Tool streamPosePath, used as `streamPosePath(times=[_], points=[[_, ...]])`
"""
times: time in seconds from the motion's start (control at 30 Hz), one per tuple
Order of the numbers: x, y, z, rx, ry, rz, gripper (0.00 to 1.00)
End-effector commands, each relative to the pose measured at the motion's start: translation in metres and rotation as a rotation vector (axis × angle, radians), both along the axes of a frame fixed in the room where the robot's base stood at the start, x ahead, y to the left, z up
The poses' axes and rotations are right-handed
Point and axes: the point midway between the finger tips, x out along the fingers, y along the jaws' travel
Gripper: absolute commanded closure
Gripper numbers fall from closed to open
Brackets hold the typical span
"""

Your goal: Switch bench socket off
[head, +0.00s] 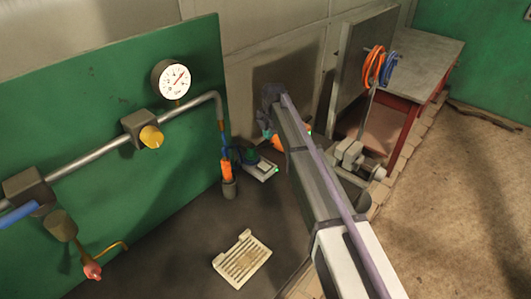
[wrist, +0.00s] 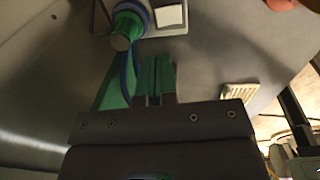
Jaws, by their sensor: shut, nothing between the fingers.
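The bench socket (head: 265,173) is a small pale box on the dark bench, with a green plug (head: 249,155) at its left end. In the wrist view the socket plate (wrist: 180,30) is at the top, with a white rocker (wrist: 169,16) beside the round green plug (wrist: 130,18). I cannot tell which way the rocker is tilted. My gripper (wrist: 155,64) is shut and empty. Its narrow green fingers point towards the socket, and appear below the rocker and apart from it in the picture. In the head view my arm covers most of the gripper.
A blue cable (wrist: 125,75) runs from the plug close to the fingers. A pale slotted grille (head: 241,259) lies on the bench. A pipe (head: 92,162) with a gauge (head: 171,79) and yellow knob (head: 151,137) crosses the green panel. An orange-sleeved upright pipe end (head: 226,171) stands left of the socket.

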Motion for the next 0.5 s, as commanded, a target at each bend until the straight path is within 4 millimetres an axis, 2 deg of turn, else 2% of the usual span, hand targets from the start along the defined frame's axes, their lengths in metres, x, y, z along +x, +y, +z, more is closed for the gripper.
streamPosePath(times=[0.27,0.37,0.5], points=[[0.0,0.001,-0.009,0.0,0.001,0.002,1.0],[0.001,0.003,-0.022,0.0,0.001,0.002,1.0],[0.002,0.005,-0.051,0.0,0.001,0.002,1.0]])
